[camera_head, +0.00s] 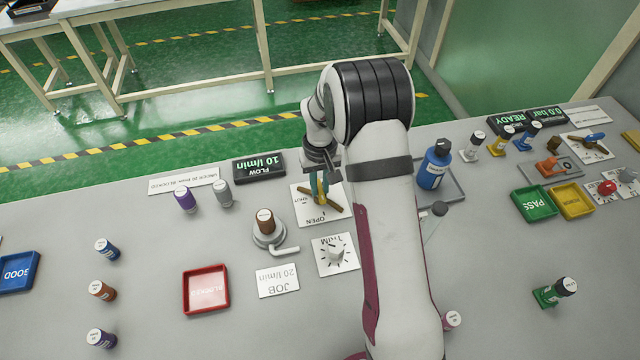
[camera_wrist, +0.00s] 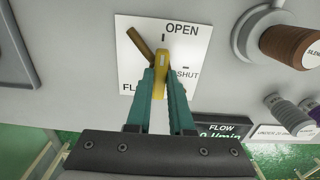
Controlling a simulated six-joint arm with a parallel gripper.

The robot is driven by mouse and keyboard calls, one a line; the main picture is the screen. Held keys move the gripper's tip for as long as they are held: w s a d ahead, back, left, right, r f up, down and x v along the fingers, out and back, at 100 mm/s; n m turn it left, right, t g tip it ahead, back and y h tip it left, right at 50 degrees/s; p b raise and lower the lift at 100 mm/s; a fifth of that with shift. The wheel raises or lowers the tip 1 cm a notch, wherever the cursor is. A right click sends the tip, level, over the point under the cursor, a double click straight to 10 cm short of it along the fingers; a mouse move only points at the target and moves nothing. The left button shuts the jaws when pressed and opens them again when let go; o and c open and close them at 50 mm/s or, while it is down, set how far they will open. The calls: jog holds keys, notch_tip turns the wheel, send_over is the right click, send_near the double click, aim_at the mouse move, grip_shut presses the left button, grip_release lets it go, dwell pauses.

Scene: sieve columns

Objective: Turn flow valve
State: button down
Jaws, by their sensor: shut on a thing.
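The flow valve sits on a white plate (camera_head: 301,212) marked OPEN and SHUT. It has a yellow handle (camera_wrist: 161,65) and a brown bar (camera_wrist: 139,41) that slants out beside it. In the wrist view the handle's tip points towards the tick mark under OPEN. My gripper (camera_wrist: 160,90) has teal fingers shut on the yellow handle, one on each side. In the head view my gripper (camera_head: 319,187) is over the plate, and my wrist and arm hide part of it. The FLOW display (camera_head: 259,168) reads 10 l/min in the head view; its reading is partly cut off by the gripper in the wrist view.
A TRIM knob (camera_head: 335,254) is on a plate near the valve. Purple (camera_head: 185,200) and grey (camera_head: 222,194) bottles stand near the display. A blue bottle (camera_head: 434,165) is right of my arm.

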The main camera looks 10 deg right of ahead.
aim_at(320, 189)
jog(key=c, duration=0.8)
grip_release()
jog(key=shift+r, duration=0.1)
notch_tip(320, 189, up, 16)
jog(key=s+a+r+m+y, duration=0.1)
jog(key=s+a+m, duration=0.1)
jog(key=s, duration=1.3)
jog(key=s+a+r+m, duration=0.1)
jog(key=s+a+m, duration=0.2)
jog(key=s, duration=1.3)
jog(key=shift+m+y, duration=0.4)
